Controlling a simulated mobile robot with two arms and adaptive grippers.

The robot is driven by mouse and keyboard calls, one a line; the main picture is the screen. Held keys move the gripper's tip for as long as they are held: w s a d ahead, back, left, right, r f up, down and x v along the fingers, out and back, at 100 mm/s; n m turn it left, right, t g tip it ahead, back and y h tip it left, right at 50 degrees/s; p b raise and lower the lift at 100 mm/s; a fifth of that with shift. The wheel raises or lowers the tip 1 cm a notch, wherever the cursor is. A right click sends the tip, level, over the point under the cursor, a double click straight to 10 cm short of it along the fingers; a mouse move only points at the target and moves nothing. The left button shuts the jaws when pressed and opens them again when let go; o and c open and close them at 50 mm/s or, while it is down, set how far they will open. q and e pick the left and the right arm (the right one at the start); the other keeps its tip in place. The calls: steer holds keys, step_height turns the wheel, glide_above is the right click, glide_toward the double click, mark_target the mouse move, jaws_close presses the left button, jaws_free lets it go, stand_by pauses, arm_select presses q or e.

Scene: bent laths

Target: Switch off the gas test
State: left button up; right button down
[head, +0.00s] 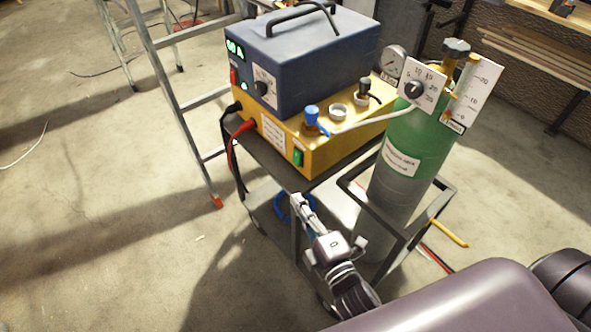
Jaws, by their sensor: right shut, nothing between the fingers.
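A yellow box (325,148) sits on a grey cart under a dark blue welding unit (310,58). A green switch (298,157) is on the yellow box's front, near its right corner, with a label to its left. I cannot tell which way the switch is tipped. My right gripper (298,201) is shut and empty, below the switch and apart from it, in front of the cart. A green and grey gas cylinder (405,165) stands upright at the cart's right, with a gauge (392,60) and a dial plate (420,84) at its top. My left gripper is not in view.
The cart's metal frame (355,190) surrounds the cylinder close to my right gripper. Red and black cables (236,150) hang at the box's left. A ladder (178,100) stands behind on the left. The concrete floor at left is mostly clear.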

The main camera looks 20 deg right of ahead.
mark_target(297, 158)
steer(key=w, duration=0.3)
steer(key=w+d+p, duration=0.1)
steer(key=w, duration=0.3)
steer(key=w+d+p, duration=0.1)
steer(key=w, duration=0.2)
steer(key=shift+w+d+f, duration=0.1)
steer(key=shift+w+f, duration=0.1)
steer(key=shift+f, duration=0.15)
steer(key=shift+w+d, duration=0.1)
steer(key=shift+d, duration=0.2)
steer(key=shift+f, duration=0.1)
steer(key=shift+w+d+f+n+b, duration=0.1)
steer(key=shift+d+f+n+b, duration=0.2)
steer(key=shift+b, duration=0.4)
steer(key=shift+d+n, duration=0.1)
steer(key=shift+n, duration=0.2)
steer(key=shift+r, duration=0.25)
